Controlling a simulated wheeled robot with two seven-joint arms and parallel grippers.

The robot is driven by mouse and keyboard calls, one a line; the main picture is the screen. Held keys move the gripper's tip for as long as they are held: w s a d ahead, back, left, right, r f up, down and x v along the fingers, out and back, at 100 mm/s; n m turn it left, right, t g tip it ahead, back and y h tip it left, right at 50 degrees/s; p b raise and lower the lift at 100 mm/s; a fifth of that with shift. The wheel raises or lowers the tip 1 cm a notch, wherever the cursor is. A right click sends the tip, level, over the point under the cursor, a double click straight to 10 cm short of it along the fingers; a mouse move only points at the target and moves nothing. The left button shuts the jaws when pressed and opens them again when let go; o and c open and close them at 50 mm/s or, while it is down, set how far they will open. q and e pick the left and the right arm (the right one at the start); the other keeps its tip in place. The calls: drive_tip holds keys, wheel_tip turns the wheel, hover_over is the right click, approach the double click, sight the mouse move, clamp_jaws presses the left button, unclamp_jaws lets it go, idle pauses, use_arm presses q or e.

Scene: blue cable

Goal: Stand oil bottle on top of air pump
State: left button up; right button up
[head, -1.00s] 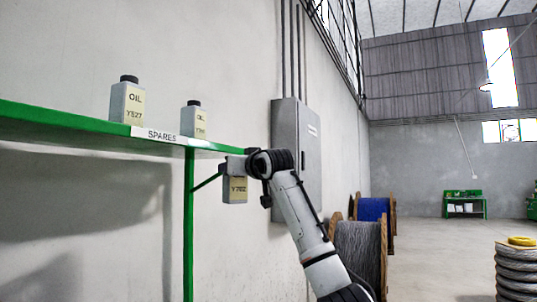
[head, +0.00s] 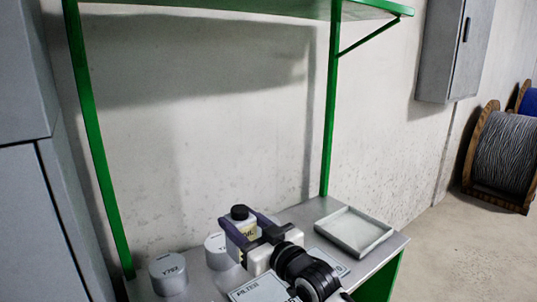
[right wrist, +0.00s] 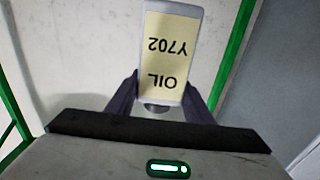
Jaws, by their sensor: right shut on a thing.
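The oil bottle (head: 248,230), grey with a black cap and a cream label, is in my right gripper (head: 238,217) low over the grey bench. In the right wrist view the bottle (right wrist: 170,50) reads OIL Y702 and sits between the two dark fingers (right wrist: 160,92), which are shut on it near its cap end. In the head view it stands roughly upright; whether its base touches anything is hidden. Two short grey round things are on the bench: one marked Y763 (head: 168,274), and one (head: 216,250) partly behind the gripper. No label naming the air pump is readable. My left gripper is not in view.
A flat grey tray (head: 381,238) lies at the bench's right back. A panel marked FILTER (head: 258,288) is at the front, partly behind my arm. Green posts (head: 331,120) rise at both sides to a shelf (head: 350,10). Cabinets flank the left; a cable drum stands far right.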

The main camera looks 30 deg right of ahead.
drive_tip(key=s+a+f, duration=0.4)
drive_tip(key=s+f, duration=0.2)
drive_tip(key=s, duration=0.6)
drive_tip(key=s+d+m+h, duration=0.1)
drive_tip(key=s+d+h, duration=0.1)
drive_tip(key=s, duration=0.5)
drive_tip(key=s+d+m+h, duration=0.1)
drive_tip(key=s+h, duration=0.1)
drive_tip(key=s, duration=0.5)
drive_tip(key=shift+s+d+m, duration=0.3)
drive_tip(key=shift+s+d, duration=0.1)
